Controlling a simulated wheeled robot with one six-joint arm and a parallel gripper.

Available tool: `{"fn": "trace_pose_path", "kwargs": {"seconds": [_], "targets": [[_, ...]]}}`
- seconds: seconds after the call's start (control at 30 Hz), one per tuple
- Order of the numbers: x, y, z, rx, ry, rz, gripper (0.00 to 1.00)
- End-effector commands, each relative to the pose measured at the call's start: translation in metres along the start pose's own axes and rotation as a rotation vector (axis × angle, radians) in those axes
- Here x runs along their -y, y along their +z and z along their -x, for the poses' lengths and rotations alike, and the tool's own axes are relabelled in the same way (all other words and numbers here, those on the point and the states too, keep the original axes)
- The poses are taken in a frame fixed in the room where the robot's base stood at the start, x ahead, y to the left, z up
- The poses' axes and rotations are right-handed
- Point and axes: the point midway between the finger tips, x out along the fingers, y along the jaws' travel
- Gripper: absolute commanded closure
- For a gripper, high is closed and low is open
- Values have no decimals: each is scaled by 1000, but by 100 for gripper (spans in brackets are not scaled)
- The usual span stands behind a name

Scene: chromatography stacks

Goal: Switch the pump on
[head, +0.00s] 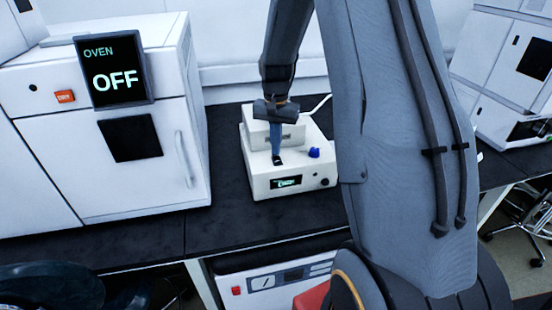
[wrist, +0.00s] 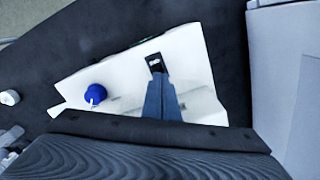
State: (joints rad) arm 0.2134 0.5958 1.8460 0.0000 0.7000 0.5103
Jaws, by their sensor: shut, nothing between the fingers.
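The pump (head: 262,180) is a small white box on the dark bench in the head view, with a lit green display (head: 286,182) on its front face. A blue knob (head: 314,153) sits on its top at the right. A black rocker switch (wrist: 155,63) shows on the white top in the wrist view, where the pump (wrist: 190,50) and the blue knob (wrist: 95,94) also appear. My gripper (head: 277,158) points down over the pump, its blue fingers shut and empty. The fingertips (wrist: 158,78) are at the switch's near edge; whether they touch it I cannot tell.
A white oven (head: 100,190) with a screen (head: 112,72) reading OFF stands left of the pump. Dark bench (head: 225,200) is free between them. White instruments (head: 505,80) stand at the right. Another unit (head: 275,280) sits below the bench.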

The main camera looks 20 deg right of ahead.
Motion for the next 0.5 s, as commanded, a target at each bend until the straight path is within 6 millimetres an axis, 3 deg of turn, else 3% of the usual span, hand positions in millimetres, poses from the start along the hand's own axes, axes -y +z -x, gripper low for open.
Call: {"fn": "trace_pose_path", "kwargs": {"seconds": [0.5], "targets": [[0,0,-7,0,0,0,100]]}}
